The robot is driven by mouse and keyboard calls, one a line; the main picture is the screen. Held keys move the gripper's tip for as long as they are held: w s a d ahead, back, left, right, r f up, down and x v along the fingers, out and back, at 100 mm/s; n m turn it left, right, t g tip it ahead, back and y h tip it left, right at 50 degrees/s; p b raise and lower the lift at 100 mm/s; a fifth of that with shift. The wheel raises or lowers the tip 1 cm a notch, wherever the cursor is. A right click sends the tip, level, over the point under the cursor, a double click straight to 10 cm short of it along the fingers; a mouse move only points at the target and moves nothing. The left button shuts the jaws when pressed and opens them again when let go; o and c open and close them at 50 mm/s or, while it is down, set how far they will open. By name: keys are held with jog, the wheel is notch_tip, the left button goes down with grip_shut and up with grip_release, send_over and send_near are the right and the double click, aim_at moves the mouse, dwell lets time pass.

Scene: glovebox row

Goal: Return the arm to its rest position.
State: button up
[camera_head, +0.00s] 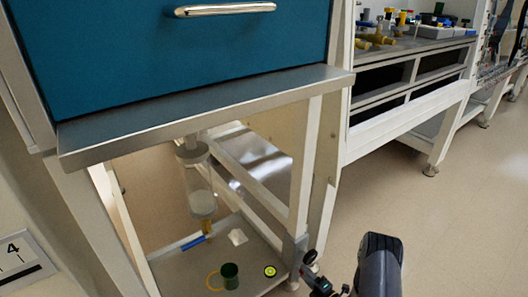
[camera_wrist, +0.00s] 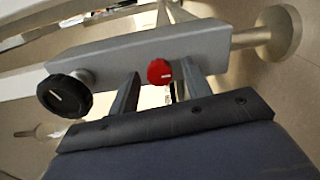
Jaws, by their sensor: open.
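My gripper (camera_wrist: 162,82) is open in the wrist view, its two fingers apart. A red knob (camera_wrist: 160,71) with a pale mark shows between the fingers, on a grey bar-shaped housing (camera_wrist: 150,52). I cannot tell how far the fingertips are from it, and I see no grip on it. A black knob (camera_wrist: 65,95) with a white mark sits at the left end of the same housing. In the head view my dark grey arm (camera_head: 380,265) reaches in at the bottom, right of the frame post; the gripper's fingers are not clear there.
A blue cabinet (camera_head: 180,50) with a steel ledge (camera_head: 210,112) stands above a white frame. A lower shelf (camera_head: 185,270) holds a green cup (camera_head: 230,275), and a clear cylinder (camera_head: 198,185) hangs over it. A white bench (camera_head: 400,125) stands behind. Floor (camera_head: 460,210) at right is clear.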

jog(key=n, duration=1.1)
dwell(0.3)
dwell(0.4)
